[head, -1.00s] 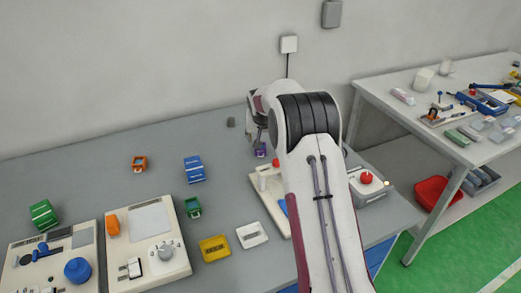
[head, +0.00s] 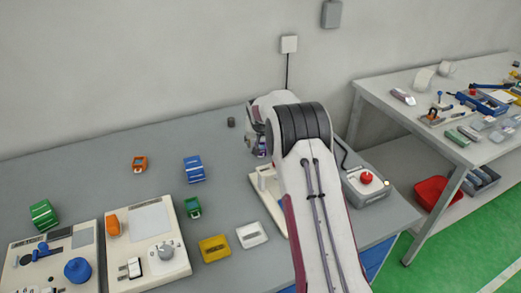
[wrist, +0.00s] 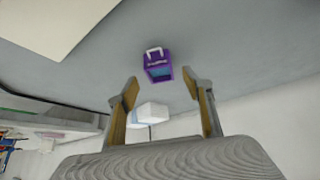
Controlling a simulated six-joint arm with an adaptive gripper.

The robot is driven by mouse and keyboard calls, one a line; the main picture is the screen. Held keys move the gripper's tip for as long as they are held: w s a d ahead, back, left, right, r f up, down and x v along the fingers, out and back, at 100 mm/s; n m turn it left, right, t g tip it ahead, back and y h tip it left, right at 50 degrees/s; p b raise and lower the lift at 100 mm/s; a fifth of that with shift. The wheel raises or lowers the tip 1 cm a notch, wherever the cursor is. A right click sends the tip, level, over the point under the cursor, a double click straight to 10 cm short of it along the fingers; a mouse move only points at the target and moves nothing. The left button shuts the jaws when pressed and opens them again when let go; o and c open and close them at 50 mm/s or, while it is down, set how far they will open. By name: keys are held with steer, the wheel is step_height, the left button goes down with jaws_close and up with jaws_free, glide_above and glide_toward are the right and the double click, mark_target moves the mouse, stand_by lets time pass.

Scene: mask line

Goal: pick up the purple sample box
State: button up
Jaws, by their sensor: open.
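The purple sample box (wrist: 158,66) stands on the grey bench in the wrist view, with a white handle-like loop on it and a bluish face. It appears just beyond the fingertips of my gripper (wrist: 161,82), roughly centred between them. The two fingers are spread apart with nothing held between them. In the head view my arm and wrist cover the area where the box was, so I cannot make it out clearly there.
On the bench (head: 110,180) are an orange box (head: 139,163), a blue box (head: 194,169), green boxes (head: 193,207), a yellow box (head: 214,248) and a white box (head: 251,234). A device with a red button (head: 367,178) stands right of my arm. A dark cylinder (head: 231,122) stands near the wall.

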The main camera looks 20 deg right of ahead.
steer(key=shift+x, duration=1.15)
steer(key=c, duration=1.2)
